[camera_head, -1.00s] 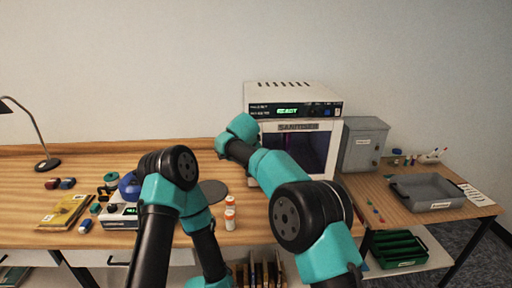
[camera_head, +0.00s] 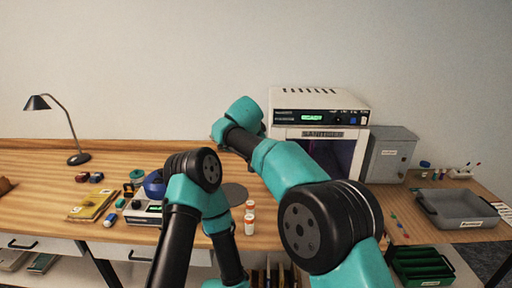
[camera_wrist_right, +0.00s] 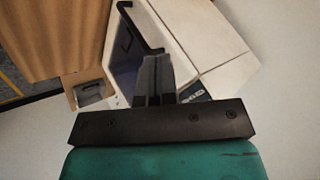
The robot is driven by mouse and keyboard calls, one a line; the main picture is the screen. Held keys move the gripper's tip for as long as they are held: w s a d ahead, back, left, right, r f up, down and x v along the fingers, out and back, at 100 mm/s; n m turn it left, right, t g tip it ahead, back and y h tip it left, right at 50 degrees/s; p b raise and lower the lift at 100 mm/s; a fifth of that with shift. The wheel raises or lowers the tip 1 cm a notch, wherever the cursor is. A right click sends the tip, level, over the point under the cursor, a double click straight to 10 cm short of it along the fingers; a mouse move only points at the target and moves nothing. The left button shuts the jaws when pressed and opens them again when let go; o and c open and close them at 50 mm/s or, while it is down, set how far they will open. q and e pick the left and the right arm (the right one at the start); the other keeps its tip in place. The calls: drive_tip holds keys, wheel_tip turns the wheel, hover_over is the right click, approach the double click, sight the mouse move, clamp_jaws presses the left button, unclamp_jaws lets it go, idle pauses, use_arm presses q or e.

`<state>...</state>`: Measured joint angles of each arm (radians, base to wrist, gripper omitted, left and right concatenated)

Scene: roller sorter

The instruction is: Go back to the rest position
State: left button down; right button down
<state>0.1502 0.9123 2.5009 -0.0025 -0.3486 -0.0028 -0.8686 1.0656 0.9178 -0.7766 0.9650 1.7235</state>
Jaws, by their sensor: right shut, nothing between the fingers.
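My right arm (camera_head: 290,170) reaches up across the head view, and its far end is just left of the white sanitizer (camera_head: 320,105). The right gripper is not visible in the head view. In the right wrist view my right gripper (camera_wrist_right: 156,60) is shut and empty, with the white sanitizer (camera_wrist_right: 205,40) and its black handle just beyond the fingers. I cannot tell whether they touch. My left arm (camera_head: 200,180) is bent over the front of the wooden table. Its forearm runs down out of the head view, so the left gripper does not show.
Two white and orange bottles (camera_head: 249,226) stand between my arms. A scale (camera_head: 145,211), yellow packet (camera_head: 92,205) and lamp (camera_head: 60,125) are on the left. A grey box (camera_head: 388,155) and grey tray (camera_head: 460,222) are on the right.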

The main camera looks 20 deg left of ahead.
idle(0.4)
